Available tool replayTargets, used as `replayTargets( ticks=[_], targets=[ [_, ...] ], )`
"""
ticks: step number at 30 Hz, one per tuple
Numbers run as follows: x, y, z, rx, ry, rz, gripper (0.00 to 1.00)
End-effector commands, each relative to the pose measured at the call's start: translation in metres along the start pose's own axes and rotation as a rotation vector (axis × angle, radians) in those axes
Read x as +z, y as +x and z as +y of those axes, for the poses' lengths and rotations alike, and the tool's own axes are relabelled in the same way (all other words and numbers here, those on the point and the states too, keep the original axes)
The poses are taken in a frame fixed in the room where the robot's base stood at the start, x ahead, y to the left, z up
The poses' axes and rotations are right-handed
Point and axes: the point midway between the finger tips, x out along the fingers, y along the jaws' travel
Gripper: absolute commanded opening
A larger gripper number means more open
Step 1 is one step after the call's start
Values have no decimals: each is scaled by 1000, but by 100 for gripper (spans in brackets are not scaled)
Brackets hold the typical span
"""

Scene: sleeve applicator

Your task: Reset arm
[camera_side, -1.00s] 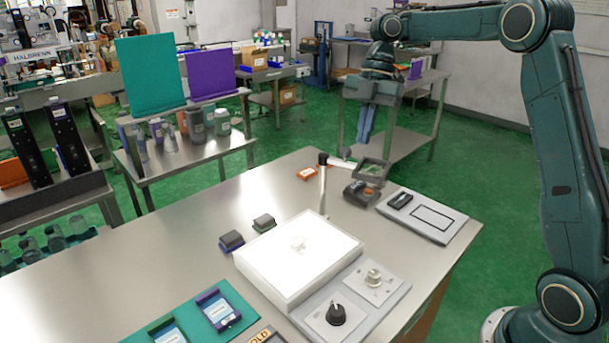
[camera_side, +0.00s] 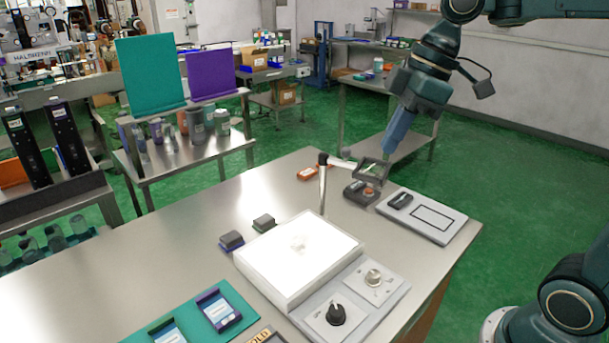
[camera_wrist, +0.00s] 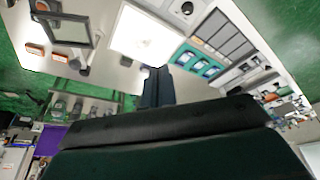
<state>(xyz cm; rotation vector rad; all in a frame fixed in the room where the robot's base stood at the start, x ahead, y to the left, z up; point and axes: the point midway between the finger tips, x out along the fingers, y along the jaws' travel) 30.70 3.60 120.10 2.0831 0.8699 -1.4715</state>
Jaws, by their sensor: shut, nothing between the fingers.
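My gripper (camera_side: 390,147) is in the air over the back right corner of the metal table (camera_side: 190,260) in the side view. Its blue fingers are together with nothing between them, tilted down to the left. They appear close to the square dark frame of the magnifier (camera_side: 373,168); I cannot tell if they touch. In the wrist view my gripper (camera_wrist: 152,75) points toward the lit white panel (camera_wrist: 140,38), and the magnifier frame (camera_wrist: 66,28) is at upper left.
A lit white box (camera_side: 298,258) with knobs beside it stands on the table. A grey pad (camera_side: 422,216), a dark stamp-like item (camera_side: 361,192) and an orange block (camera_side: 314,171) lie near the back right. Teal trays (camera_side: 185,325) lie at the front. The left table area is clear.

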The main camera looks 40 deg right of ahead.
Motion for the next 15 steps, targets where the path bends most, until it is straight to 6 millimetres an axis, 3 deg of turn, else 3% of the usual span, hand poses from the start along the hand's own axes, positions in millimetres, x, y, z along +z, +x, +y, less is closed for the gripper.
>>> replayTargets(
  ticks=[6, 15],
  targets=[
    [28, -2, -29, 91, 211, 30, 0],
    [79, 4, -55, 219, 499, 86, 0]
  ],
)
